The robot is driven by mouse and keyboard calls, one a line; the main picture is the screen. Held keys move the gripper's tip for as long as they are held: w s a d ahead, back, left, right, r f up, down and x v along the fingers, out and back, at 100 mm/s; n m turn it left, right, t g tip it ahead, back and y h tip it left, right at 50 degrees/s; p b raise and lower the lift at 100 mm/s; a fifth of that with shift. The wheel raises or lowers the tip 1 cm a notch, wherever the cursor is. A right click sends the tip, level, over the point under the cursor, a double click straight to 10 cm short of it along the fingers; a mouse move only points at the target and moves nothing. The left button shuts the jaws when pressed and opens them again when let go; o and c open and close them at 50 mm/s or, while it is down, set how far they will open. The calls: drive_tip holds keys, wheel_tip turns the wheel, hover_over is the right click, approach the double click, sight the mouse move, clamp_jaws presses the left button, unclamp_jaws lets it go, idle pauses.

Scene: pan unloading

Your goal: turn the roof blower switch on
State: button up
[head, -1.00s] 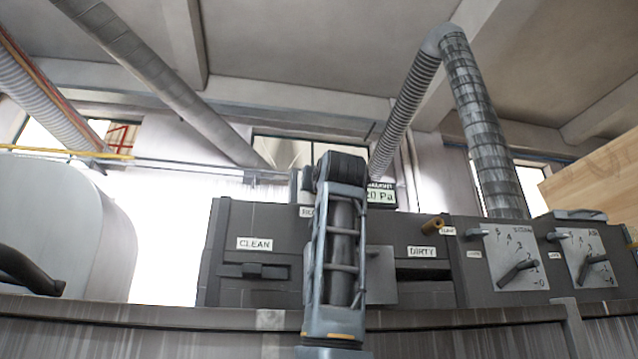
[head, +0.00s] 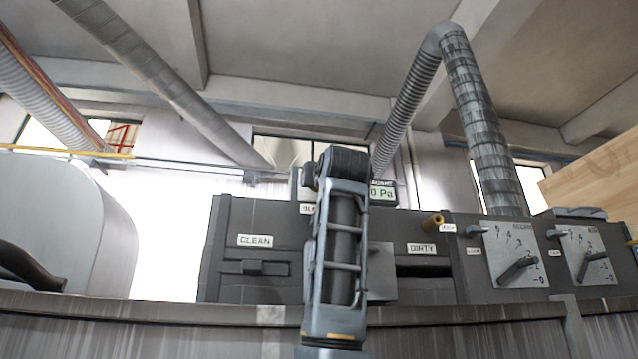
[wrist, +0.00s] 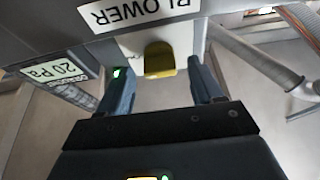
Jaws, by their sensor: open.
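In the wrist view, which is upside down, a yellow switch lever (wrist: 159,60) sticks out of a grey panel beside a white label reading BLOWER (wrist: 135,12). My gripper (wrist: 162,72) is open, with one blue-grey finger on each side of the lever and visible gaps to both. I cannot tell how deep the lever reaches between the fingertips. In the head view my arm hides the lever and my gripper; only the left end of the blower label (head: 307,209) shows.
A pressure display (wrist: 58,70) reads 20 Pa near the switch. The dark cabinet has slots labelled CLEAN (head: 255,241) and DIRTY (head: 422,249). A brass-coloured peg (head: 432,221) and dial panels (head: 515,252) stand to the right. Ducts run overhead.

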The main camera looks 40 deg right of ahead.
drive_tip(key=b+v, duration=0.2)
drive_tip(key=v, duration=0.4)
drive_tip(key=shift+f, duration=0.15)
drive_tip(key=shift+s+a, duration=0.1)
drive_tip(key=shift+a, duration=0.05)
